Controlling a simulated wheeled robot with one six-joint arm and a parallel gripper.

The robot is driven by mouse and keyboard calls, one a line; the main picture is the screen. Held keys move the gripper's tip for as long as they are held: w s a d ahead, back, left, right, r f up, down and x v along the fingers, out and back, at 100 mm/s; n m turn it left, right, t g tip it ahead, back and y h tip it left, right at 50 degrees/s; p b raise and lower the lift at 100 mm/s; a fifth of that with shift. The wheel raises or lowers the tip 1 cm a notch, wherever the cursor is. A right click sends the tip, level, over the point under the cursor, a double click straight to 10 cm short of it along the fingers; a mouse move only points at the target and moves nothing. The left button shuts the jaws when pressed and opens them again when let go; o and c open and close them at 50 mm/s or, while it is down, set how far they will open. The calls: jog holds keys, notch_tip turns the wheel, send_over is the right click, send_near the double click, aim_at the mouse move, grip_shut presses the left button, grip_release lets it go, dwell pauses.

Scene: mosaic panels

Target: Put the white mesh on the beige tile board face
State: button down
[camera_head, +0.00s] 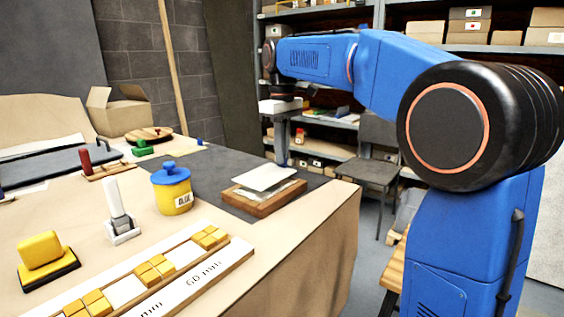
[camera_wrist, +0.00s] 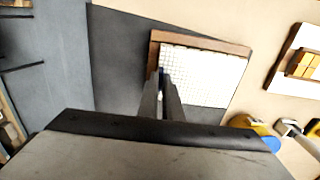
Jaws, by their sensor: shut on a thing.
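My gripper (camera_head: 281,163) points down over the table and is shut on the white mesh (camera_head: 264,177) at its far right edge. In the wrist view my fingertips (camera_wrist: 161,80) meet the left edge of the gridded white mesh (camera_wrist: 208,75). The mesh is held nearly flat just above the brown-edged tile board (camera_head: 264,207), with a narrow gap showing. In the wrist view the mesh covers most of the board (camera_wrist: 200,40); brown rim shows along the top and left. Most of the board's face is hidden under the mesh.
The board lies on a dark mat (camera_head: 225,198) near the table's right edge. A yellow pot with a blue lid (camera_head: 172,190) stands to its left. A long panel with yellow tiles (camera_head: 150,275) lies nearer. A white-handled tool (camera_head: 118,215) and a yellow block (camera_head: 42,252) stand farther left.

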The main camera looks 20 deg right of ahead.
jog(key=shift+f, duration=1.3)
jog(key=c, duration=1.9)
grip_release()
jog(key=shift+f, duration=0.15)
jog(key=shift+c, duration=0.2)
notch_tip(320, 180, up, 12)
